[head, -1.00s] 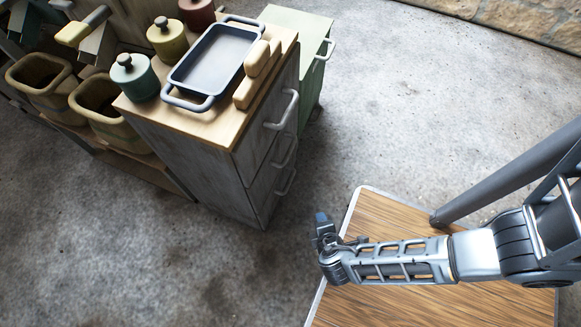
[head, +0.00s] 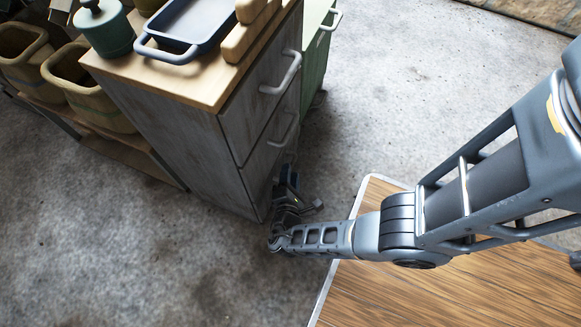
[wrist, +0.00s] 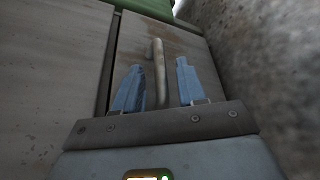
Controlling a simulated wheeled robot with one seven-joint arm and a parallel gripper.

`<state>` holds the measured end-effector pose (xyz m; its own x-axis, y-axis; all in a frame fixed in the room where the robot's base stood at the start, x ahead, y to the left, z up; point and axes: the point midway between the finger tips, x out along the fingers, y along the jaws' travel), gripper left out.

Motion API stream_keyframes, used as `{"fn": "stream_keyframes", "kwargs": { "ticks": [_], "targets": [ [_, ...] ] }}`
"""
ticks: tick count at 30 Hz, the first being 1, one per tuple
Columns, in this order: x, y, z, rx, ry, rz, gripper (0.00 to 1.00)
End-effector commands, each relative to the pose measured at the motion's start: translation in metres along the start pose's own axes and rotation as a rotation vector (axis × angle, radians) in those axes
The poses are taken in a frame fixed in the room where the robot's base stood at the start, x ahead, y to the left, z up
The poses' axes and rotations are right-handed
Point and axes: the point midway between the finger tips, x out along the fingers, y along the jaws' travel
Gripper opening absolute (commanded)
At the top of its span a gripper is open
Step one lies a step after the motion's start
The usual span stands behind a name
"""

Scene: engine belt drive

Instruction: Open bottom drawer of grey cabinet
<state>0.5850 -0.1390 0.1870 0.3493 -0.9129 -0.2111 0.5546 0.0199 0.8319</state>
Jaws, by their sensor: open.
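The grey cabinet (head: 180,125) stands left of centre in the head view, with a wooden top and a front of stacked drawers. Its upper handles show in the head view. The bottom drawer's front and handle are mostly hidden there behind my gripper (head: 287,188), which is low at the cabinet front. In the wrist view, a drawer front (wrist: 190,55) fills the middle and a pale bar handle (wrist: 158,72) runs up between the two blue fingers of my gripper (wrist: 158,85). The fingers are apart, one on each side of the handle. I cannot tell whether they touch it.
A blue tray (head: 183,30), a green pot (head: 104,28) and wooden blocks stand on the cabinet top. Brown bins (head: 85,80) are at the left, and a green cabinet (head: 313,55) is behind. A wood-topped surface (head: 430,295) lies at lower right. Open floor lies in front.

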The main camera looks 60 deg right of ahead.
Motion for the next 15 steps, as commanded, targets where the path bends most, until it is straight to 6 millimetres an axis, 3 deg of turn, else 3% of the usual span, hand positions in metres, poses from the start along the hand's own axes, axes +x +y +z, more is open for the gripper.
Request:
{"fn": "stream_keyframes", "kwargs": {
  "ticks": [6, 15],
  "targets": [
    [0.018, -0.001, 0.000, 0.000, 0.001, -0.001, 0.40],
    [0.019, 0.000, 0.000, 0.000, 0.001, -0.001, 0.38]
  ]
}}
